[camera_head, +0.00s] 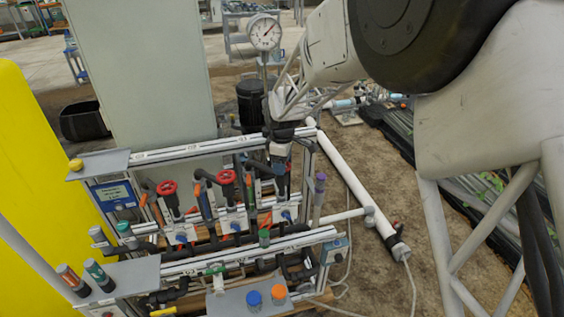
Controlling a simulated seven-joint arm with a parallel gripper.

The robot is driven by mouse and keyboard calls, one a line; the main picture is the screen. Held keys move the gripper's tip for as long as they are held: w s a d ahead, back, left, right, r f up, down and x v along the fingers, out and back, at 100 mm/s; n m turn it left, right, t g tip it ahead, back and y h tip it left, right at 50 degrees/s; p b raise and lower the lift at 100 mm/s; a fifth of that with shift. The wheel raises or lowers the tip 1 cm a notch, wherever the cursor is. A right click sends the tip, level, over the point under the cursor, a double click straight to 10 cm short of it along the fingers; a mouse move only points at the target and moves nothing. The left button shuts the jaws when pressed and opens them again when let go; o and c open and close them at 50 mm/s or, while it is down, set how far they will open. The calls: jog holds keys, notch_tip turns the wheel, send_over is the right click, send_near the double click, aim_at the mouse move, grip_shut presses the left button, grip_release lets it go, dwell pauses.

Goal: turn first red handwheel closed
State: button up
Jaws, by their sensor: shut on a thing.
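Two red handwheels show on the skid's valve row, one at the left (167,187) and one in the middle (226,177). My gripper (280,158) reaches down from the upper right over the right end of this row. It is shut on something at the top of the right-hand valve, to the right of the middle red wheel. The held part is mostly hidden by the jaws, and I cannot make out its colour or how far it is turned. Both visible red wheels are clear of my gripper.
A pressure gauge (264,32) stands close behind my gripper. A pale rail (200,152) runs behind the valves. A purple-capped pipe (319,187) stands to the right. Blue (254,299) and orange (279,292) caps sit in front. A yellow panel (35,160) is at left.

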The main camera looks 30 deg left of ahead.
jog(key=m, duration=0.4)
jog(key=shift+m, duration=0.4)
jog(key=m, duration=1.4)
jog(key=shift+m, duration=0.4)
jog(key=o, duration=0.9)
